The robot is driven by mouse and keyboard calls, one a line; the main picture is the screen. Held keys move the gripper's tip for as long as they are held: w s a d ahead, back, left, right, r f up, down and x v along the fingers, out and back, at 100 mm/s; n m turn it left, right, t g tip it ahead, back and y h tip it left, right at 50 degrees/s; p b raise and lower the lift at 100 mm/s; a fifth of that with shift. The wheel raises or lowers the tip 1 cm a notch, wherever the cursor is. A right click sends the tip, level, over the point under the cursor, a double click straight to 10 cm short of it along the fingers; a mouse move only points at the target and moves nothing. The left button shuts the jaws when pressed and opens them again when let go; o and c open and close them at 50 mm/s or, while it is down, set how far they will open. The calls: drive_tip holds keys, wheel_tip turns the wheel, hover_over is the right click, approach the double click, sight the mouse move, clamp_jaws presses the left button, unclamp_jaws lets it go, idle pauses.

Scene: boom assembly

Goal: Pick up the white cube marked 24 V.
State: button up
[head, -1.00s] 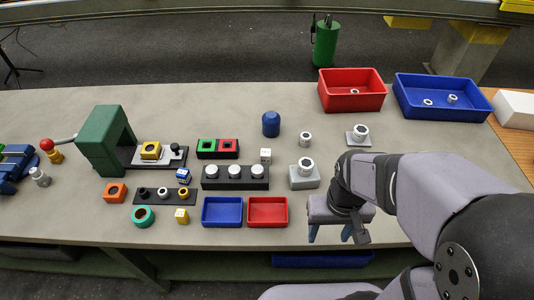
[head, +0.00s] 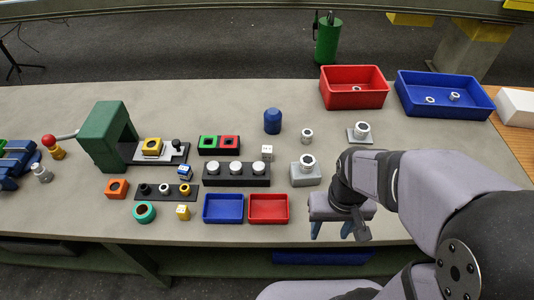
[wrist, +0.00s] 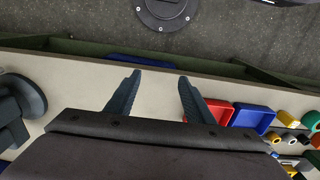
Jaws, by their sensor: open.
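The small white cube (head: 267,153) stands on the bench just behind the right end of a black block with white round tops; dark marks show on it, too small to read. My gripper (head: 331,232) is over the bench's front edge, to the right of and well in front of the cube, pointing down. Its blue fingers are apart, with nothing between them; they also show in the wrist view (wrist: 160,76). I cannot make out the white cube in the wrist view.
The black block (head: 236,174) is directly in front of the cube. A grey block with a round fitting (head: 305,173) stands to its right, a blue domed cylinder (head: 272,122) behind it. Red (head: 268,221) and blue (head: 223,221) trays lie in front. A green arch (head: 104,137) stands left.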

wheel_tip(320, 180, up, 5)
drive_tip(key=w+d+f+n+t+h+b, duration=0.1)
drive_tip(key=w+f+n+t+h+b, duration=0.15)
drive_tip(key=w+n+b, duration=0.45)
drive_tip(key=w+f+n+t+h+b, duration=0.2)
drive_tip(key=w+n+t+b, duration=0.15)
drive_tip(key=w+n, duration=0.45)
drive_tip(key=w+a+r+n+t+y+b, duration=0.2)
drive_tip(key=w+a+n+t+b, duration=0.2)
drive_tip(key=a+n, duration=0.5)
drive_tip(key=w+a+r+n+t+y+b, duration=0.2)
drive_tip(key=w+a+n+t+b, duration=0.15)
drive_tip(key=a+n, duration=0.55)
drive_tip(key=f, duration=0.2)
drive_tip(key=d+f+n, duration=0.1)
drive_tip(key=f, duration=0.2)
drive_tip(key=f+n, duration=0.1)
drive_tip(key=f, duration=0.1)
drive_tip(key=shift+d+f+h, duration=0.25)
drive_tip(key=shift+d+f, duration=0.05)
drive_tip(key=shift+f, duration=0.45)
